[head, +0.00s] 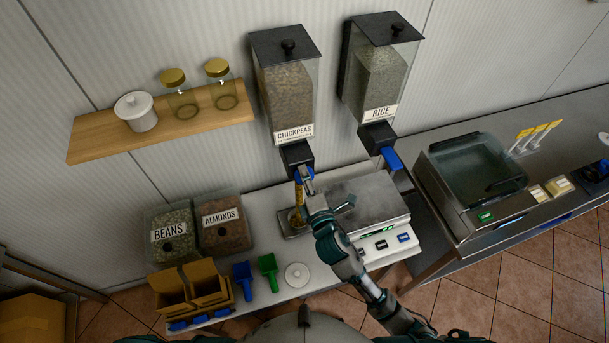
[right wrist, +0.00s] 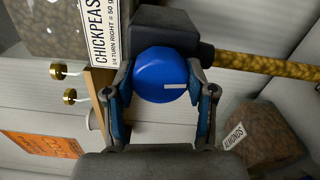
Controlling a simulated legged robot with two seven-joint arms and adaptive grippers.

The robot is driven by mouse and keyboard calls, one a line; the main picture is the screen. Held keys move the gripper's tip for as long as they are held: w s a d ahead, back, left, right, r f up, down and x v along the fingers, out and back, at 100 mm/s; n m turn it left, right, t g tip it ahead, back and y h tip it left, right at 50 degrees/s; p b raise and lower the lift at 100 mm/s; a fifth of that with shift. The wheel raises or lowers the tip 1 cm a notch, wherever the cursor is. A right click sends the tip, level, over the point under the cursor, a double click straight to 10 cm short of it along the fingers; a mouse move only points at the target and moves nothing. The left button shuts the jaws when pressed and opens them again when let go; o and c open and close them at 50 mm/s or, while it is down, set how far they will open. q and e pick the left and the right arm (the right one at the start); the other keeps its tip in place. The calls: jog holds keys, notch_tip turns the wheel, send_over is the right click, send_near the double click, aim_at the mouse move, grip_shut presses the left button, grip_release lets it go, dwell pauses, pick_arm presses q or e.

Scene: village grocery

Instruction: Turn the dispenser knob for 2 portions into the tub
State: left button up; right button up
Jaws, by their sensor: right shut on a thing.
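The chickpeas dispenser (head: 285,95) hangs on the wall, with a black outlet and a blue knob (right wrist: 160,74) at its bottom. In the right wrist view my right gripper (right wrist: 165,88) has its two fingers on opposite sides of the knob. The knob's white mark lies nearly horizontal in that view. A yellow-brown stream of chickpeas (right wrist: 265,68) comes from the outlet; in the head view it falls toward a dark base on the counter. The tub there is too small and covered to make out clearly. My left gripper is not in view.
A rice dispenser (head: 380,80) hangs to the right. A scale (head: 365,200) stands close beside the stream. Beans (head: 172,235) and almonds (head: 222,222) bins, blue and green scoops and a white lid (head: 297,275) are on the left counter. A jar shelf (head: 160,136) is at upper left.

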jog(key=shift+f+m, duration=0.35)
jog(key=shift+m, duration=0.45)
jog(key=shift+f, duration=0.1)
jog(key=o, duration=1.2)
jog(key=shift+c, duration=0.2)
jog(key=shift+s+d, duration=0.1)
jog(key=shift+d, duration=0.05)
jog(key=shift+r, duration=0.25)
jog(key=v, duration=1.2)
